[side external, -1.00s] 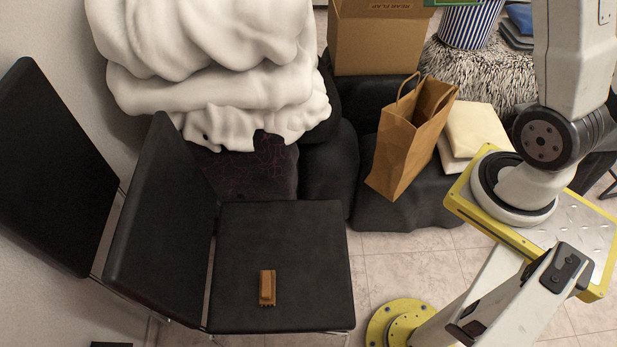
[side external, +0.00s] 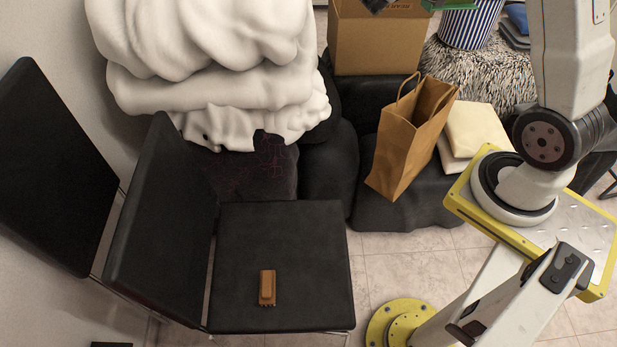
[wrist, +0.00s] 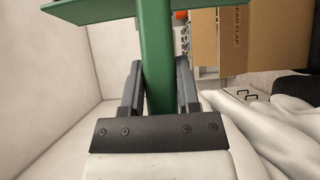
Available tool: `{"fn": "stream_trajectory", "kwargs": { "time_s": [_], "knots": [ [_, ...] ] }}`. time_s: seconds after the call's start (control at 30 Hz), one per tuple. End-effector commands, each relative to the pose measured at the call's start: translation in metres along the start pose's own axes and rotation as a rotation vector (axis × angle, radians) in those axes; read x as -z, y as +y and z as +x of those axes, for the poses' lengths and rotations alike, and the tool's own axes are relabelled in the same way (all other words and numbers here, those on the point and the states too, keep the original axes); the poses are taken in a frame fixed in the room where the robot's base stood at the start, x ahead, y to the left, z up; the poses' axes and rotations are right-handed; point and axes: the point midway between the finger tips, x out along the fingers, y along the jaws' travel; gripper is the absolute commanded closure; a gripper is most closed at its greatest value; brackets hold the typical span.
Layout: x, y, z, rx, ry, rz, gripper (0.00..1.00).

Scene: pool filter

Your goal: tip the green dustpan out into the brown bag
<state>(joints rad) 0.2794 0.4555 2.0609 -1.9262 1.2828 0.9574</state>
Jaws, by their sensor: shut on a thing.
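The brown paper bag (side external: 405,140) stands open and slightly tilted on a dark seat in the middle of the side external view, its handles up. The green dustpan (wrist: 155,35) shows in the wrist view, where my gripper (wrist: 158,75) is shut on its green handle. Only a green edge of the dustpan (side external: 455,4) shows at the top of the side external view, above and behind the bag. A dark part of my gripper (side external: 376,5) shows there too. The pan's contents are not visible.
A cardboard box (side external: 378,42) stands behind the bag. Cream folded cloths (side external: 477,130) lie right of it. A white blanket heap (side external: 215,75) is at left. A black chair seat (side external: 280,240) holds a brown brush (side external: 267,287). A striped bin (side external: 470,25) stands at the back.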

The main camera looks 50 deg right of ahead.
Motion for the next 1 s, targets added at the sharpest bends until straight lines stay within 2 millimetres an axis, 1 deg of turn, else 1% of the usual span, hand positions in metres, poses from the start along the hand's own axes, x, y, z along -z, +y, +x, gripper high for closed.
{"fn": "stream_trajectory", "kwargs": {
  "time_s": [0.6, 1.0],
  "knots": [
    [-0.017, -0.012, -0.019, -0.275, 0.001, 0.254, 1.0],
    [-0.019, -0.013, -0.021, -0.314, 0.001, 0.293, 1.0]
  ]
}}
